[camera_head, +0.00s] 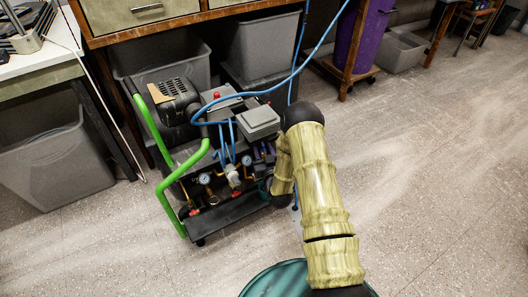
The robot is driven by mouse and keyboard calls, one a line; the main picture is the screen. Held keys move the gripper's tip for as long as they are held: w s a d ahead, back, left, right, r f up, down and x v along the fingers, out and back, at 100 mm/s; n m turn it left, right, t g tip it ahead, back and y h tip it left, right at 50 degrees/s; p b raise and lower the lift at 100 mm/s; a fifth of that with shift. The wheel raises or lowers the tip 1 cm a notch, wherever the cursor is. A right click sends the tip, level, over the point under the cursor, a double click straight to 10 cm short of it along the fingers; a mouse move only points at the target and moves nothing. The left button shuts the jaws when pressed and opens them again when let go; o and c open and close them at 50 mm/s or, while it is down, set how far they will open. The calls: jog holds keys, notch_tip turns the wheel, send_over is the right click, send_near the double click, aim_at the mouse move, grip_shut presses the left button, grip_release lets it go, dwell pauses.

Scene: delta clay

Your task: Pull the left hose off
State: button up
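An air compressor (215,150) with a green tubular frame (175,180) stands on the floor left of centre. Blue hose (262,91) runs to it from the upper right and loops over its top. Two blue strands drop at its front: a left one (221,150) and a right one (233,145). They run down toward a pale fitting (233,176) between two gauges. Where each strand ends is too small to tell. My yellowish arm reaches to the compressor's right side and folds down there. My gripper cannot be made out; the arm hides that area.
A purple container (362,35) stands on a wheeled wooden stand. The speckled floor (440,170) at the right is clear.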

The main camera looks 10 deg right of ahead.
jog(key=shift+s+f, duration=0.1)
jog(key=shift+f, duration=0.05)
jog(key=s+p, duration=0.6)
jog(key=s, duration=1.1)
jog(key=shift+d, duration=0.45)
